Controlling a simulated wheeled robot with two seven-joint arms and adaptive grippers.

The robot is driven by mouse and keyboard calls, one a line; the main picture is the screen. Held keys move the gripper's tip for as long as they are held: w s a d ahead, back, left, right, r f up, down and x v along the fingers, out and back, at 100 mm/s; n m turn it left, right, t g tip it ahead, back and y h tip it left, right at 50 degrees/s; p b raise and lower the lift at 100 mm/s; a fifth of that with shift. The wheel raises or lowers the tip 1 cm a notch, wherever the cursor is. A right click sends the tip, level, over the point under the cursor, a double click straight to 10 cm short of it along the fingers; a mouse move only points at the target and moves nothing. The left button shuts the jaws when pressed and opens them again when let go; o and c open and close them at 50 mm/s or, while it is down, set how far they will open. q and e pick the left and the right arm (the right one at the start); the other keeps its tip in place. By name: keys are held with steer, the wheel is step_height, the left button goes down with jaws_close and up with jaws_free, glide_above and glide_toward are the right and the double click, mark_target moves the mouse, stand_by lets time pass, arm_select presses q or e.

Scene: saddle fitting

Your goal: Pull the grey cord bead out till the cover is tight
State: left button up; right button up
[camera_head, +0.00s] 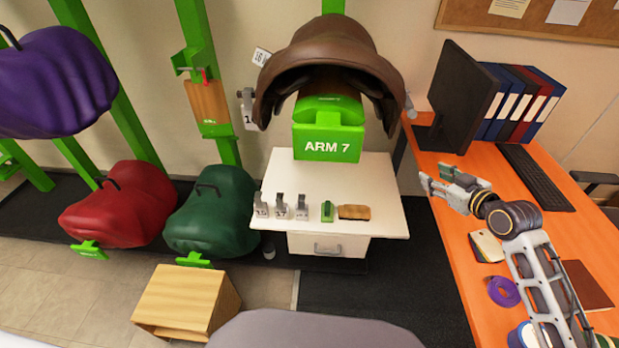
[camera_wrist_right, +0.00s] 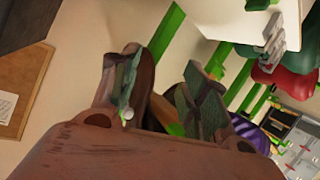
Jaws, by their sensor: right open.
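A brown saddle with its cover (camera_head: 335,45) sits on the green ARM 7 stand (camera_head: 328,130). The small grey cord bead (camera_head: 410,106) shows at the saddle's right side. My right gripper (camera_head: 436,184) is open and empty over the orange desk, below and right of the bead and apart from it. In the right wrist view its two fingers (camera_wrist_right: 163,98) are spread. A small pale ball, seemingly the bead (camera_wrist_right: 126,114), shows by the left finger there, with brown saddle edge (camera_wrist_right: 146,72) behind. I cannot tell how tight the cover is. My left gripper is not in view.
A dark monitor (camera_head: 462,95), binders (camera_head: 522,103) and a keyboard (camera_head: 531,178) stand on the orange desk (camera_head: 450,245) at right. A white cabinet (camera_head: 375,185) below the saddle bears small clips and a brown block (camera_head: 354,212).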

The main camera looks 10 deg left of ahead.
mark_target(415, 117)
arm_select(q)
steer(key=s+a+f+t, duration=0.1)
steer(key=s+a+f, duration=0.1)
steer(key=s, duration=0.3)
steer(key=shift+s+f+t, duration=0.4)
steer(key=shift+f, duration=0.1)
arm_select(e)
step_height(415, 117, up, 11)
steer(key=n+t+y, duration=0.2)
steer(key=t, duration=0.1)
steer(key=shift+w+a+t, duration=0.3)
steer(key=shift+w+a, duration=0.1)
steer(key=shift+a, duration=0.05)
arm_select(q)
steer(key=shift+p, duration=0.3)
arm_select(e)
steer(key=shift+w, duration=0.15)
